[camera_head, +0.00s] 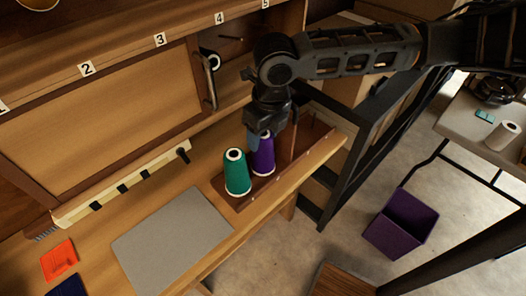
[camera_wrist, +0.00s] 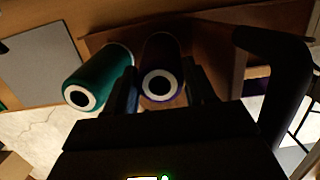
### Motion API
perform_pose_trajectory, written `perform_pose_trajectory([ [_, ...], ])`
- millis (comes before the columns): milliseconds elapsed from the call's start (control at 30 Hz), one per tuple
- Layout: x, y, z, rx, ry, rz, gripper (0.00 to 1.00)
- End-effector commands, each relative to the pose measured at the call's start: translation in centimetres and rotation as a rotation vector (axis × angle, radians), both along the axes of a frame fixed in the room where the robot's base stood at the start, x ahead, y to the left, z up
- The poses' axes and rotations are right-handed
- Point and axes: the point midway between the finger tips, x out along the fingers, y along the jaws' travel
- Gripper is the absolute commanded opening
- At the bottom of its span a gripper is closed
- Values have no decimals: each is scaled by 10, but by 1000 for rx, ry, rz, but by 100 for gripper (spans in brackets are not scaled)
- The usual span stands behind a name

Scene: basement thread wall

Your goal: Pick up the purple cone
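The purple cone (camera_head: 263,158) stands upright on a brown wooden board, with its top partly covered by my gripper in the head view. In the wrist view the purple cone (camera_wrist: 161,70) is seen from above, its white-ringed top between my two fingers. My gripper (camera_head: 262,137) points down over it and appears open, with one finger on each side of the cone. It also shows in the wrist view (camera_wrist: 160,80), where dark shading hides whether the fingers touch the cone. A green cone (camera_head: 237,173) stands close on the left, outside the fingers, and also shows in the wrist view (camera_wrist: 98,78).
The wooden board (camera_head: 292,170) has several thin pegs. A grey mat (camera_head: 172,240) lies on the bench to the left, with an orange card (camera_head: 59,259) beyond. Numbered cabinet doors (camera_head: 105,110) stand behind. A purple bin (camera_head: 401,222) sits on the floor at right.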

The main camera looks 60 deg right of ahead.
Motion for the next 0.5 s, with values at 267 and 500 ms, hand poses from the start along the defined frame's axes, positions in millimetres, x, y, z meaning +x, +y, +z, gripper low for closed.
perform_pose_trajectory([
  [267, 0, 0, 0, 0, 0, 0, 27],
  [500, 0, 0, 0, 0, 0, 0, 4],
])
